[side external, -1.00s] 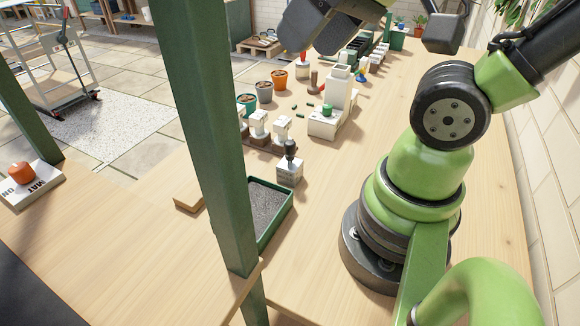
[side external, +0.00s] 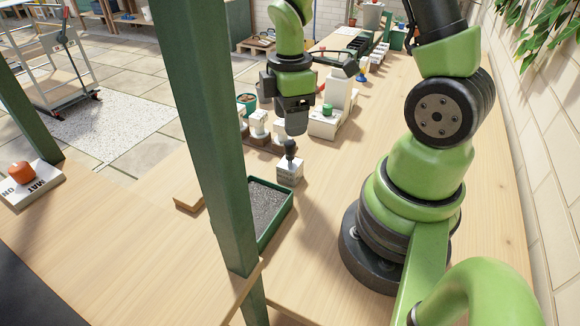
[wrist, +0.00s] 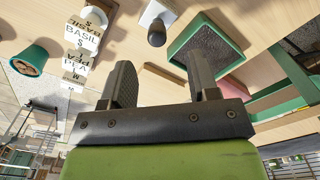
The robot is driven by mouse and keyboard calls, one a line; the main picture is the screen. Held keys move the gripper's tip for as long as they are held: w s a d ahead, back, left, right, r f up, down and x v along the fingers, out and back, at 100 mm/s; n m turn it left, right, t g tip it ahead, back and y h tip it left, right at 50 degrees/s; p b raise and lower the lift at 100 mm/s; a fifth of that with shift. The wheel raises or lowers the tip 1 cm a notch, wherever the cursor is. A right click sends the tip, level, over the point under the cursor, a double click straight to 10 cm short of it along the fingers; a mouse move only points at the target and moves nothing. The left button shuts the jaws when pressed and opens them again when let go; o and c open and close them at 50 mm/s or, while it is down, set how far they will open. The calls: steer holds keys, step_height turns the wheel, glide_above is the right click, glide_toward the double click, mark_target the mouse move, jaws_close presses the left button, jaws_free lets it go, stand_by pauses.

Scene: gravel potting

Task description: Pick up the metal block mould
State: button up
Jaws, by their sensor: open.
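The metal block mould appears to be the dark-handled piece (side external: 290,150) standing upright at a white labelled block (side external: 289,174) on the bench. In the wrist view the dark handle (wrist: 157,34) and the pale block (wrist: 158,12) show at the top. My gripper (side external: 296,128) points down just above and behind the handle, apart from it. In the wrist view its two jaws (wrist: 162,60) are spread, with nothing between them. The lower part of the dark piece is hidden by the block in the side view.
A green tray of dark gravel (side external: 288,216) lies in front of the block. White labelled blocks (side external: 257,124) stand to the left, also in the wrist view (wrist: 82,35). A white stand (side external: 322,128) with a green knob is behind. A green post (side external: 205,110) rises at the front.

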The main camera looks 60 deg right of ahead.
mark_target(290, 142)
steer(key=shift+w+d+f, duration=0.1)
steer(key=shift+d+f, duration=0.05)
steer(key=shift+f, duration=3.25)
steer(key=shift+c, duration=0.2)
jaws_close()
